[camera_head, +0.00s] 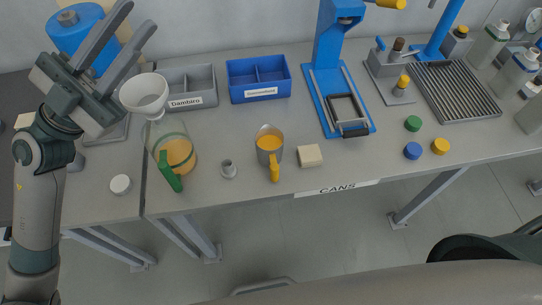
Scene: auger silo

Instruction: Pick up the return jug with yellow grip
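The return jug (268,144) is a small grey metal-looking jug with orange-yellow contents. It stands upright near the front edge of the bench, and its yellow grip (274,170) points towards me. My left gripper (136,21) is raised at the upper left with its two fingers apart and nothing between them. It is well away from the jug, to its left and over the back of the bench. My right gripper is not in view.
A glass jug (178,157) with a green handle and a white funnel (145,92) stand left of the jug. A small metal piece (228,169) and a cream block (308,156) flank it. Behind are a grey bin (190,88), a blue bin (259,80) and a blue press (330,45).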

